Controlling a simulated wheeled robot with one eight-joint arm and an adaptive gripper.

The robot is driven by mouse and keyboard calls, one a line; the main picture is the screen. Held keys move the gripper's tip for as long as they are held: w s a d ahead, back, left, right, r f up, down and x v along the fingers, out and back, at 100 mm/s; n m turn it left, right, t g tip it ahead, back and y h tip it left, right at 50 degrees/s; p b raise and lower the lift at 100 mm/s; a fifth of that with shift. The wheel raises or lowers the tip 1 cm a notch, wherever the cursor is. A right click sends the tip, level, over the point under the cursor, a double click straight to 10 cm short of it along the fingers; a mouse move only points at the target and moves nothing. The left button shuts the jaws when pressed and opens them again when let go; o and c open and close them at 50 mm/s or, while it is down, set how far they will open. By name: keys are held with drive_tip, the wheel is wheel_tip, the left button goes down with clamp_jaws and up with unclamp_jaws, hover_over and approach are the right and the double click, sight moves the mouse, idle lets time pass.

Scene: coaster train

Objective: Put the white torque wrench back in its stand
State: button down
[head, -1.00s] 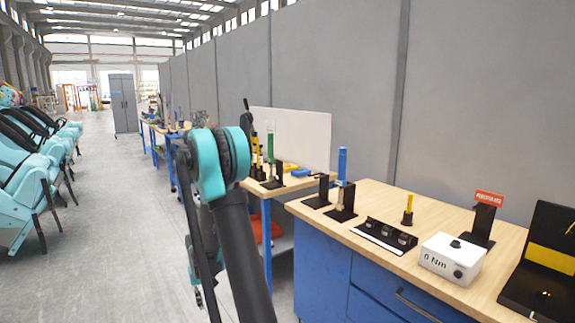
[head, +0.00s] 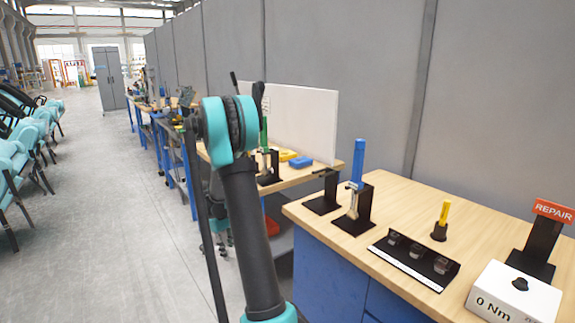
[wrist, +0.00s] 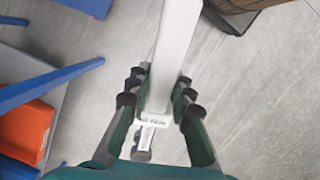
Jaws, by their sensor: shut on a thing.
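The white torque wrench (wrist: 173,50) is between the fingers of my gripper (wrist: 160,82) in the wrist view. My gripper is shut on it, and it hangs above the grey floor, clear of any bench. Its upper end runs out of the frame. In the head view my arm hides most of the gripper, and I cannot make out the wrench. An empty black stand (head: 324,196) is near the left edge of the wooden bench (head: 400,200). Beside it another black stand (head: 357,218) holds a blue wrench (head: 358,165) upright. I cannot tell for sure which stand is the white wrench's.
The bench also bears a black tray of sockets (head: 415,258), a yellow-handled tool (head: 443,215), a REPAIR sign (head: 553,211) and a white 0 Nm box (head: 515,295). An orange bin (wrist: 25,132) and blue frame bars (wrist: 55,80) are left in the wrist view. The aisle floor is clear.

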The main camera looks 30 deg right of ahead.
drive_tip(key=s+d+r+n+t+h, duration=0.1)
drive_tip(key=s+d+r+n+h, duration=0.1)
drive_tip(key=d+r+n+h, duration=0.65)
drive_tip(key=s+d+r+n+t+h, duration=0.1)
drive_tip(key=s+d+r+h, duration=0.15)
drive_tip(key=d+r, duration=0.7)
drive_tip(key=s+d+r+n+t+h, duration=0.2)
drive_tip(key=d+r+n+h, duration=0.25)
drive_tip(key=r, duration=1.05)
drive_tip(key=shift+n, duration=0.4)
drive_tip(key=d, duration=0.4)
drive_tip(key=shift+d+f, duration=0.2)
drive_tip(key=shift+d, duration=0.15)
drive_tip(key=shift+d+r, duration=0.1)
drive_tip(key=shift+d, duration=0.15)
drive_tip(key=d, duration=1)
drive_tip(key=shift+w, duration=0.4)
idle(1.9)
